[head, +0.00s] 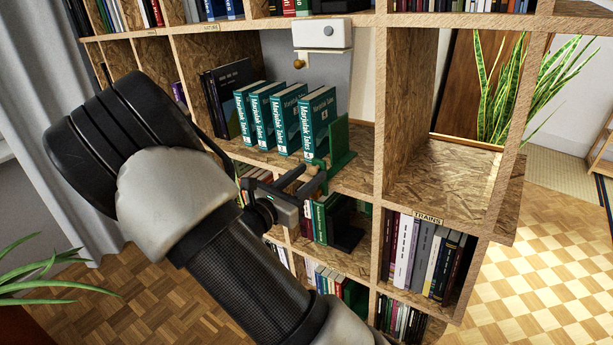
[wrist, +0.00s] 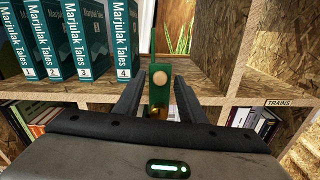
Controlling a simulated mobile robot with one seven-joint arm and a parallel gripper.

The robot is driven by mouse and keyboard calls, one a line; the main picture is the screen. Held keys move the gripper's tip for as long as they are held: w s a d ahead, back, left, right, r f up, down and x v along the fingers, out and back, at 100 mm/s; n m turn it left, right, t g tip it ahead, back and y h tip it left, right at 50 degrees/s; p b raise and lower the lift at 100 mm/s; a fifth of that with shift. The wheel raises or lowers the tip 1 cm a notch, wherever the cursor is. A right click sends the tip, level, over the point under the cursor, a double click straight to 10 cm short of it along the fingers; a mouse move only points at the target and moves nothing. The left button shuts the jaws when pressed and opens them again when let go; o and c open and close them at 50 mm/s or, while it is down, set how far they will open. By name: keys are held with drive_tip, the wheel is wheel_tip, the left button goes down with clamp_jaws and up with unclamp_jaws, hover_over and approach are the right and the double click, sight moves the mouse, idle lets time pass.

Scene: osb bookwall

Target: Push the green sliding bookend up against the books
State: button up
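The green sliding bookend (head: 341,142) stands upright on the middle shelf, just right of the teal Marjulak Tales books (head: 290,118). In the wrist view a narrow gap shows between the bookend (wrist: 160,88) and book 4 (wrist: 122,38). The several books stand in a row, leaning slightly, with small gaps between them. My gripper (head: 314,175) is at the shelf's front edge, in front of the bookend. In the wrist view my gripper's two fingers (wrist: 158,98) are apart, one on each side of the bookend's front part with its round wooden knob. Whether either finger touches it is unclear.
Dark books (head: 228,88) stand at the left of the same shelf. An upright divider (head: 392,105) bounds this bay on the right, with bare shelf before it. A white box (head: 322,34) hangs above. Lower shelves hold more books, including the Trains row (head: 428,258).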

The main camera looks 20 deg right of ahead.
clamp_jaws()
drive_tip(key=shift+w+a, duration=0.1)
